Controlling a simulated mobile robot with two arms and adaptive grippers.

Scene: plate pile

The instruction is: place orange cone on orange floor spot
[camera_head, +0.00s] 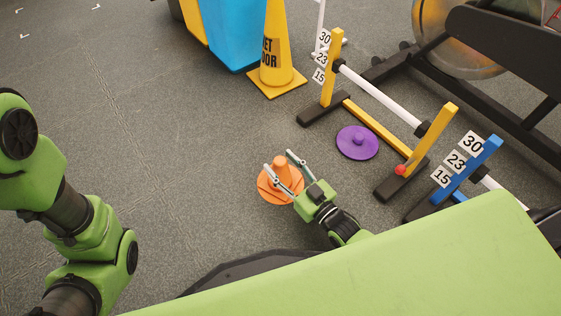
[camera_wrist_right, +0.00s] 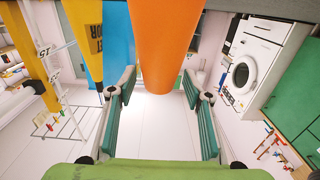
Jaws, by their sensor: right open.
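The orange cone (camera_head: 281,169) stands upright at the orange floor spot (camera_head: 266,192), and its base appears to rest within the disc. The gripper and cone hide part of the spot. My right gripper (camera_head: 280,161) is open, with one finger on each side of the cone. In the right wrist view the cone (camera_wrist_right: 165,45) rises between the two parted fingers (camera_wrist_right: 160,105), with a gap on both sides. My left arm shows at the left of the head view, but its gripper is out of frame.
Yellow (camera_head: 416,150) and blue (camera_head: 478,163) hurdles stand further right. A yellow wet-floor cone (camera_head: 275,60) is behind. The floor to the left is clear.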

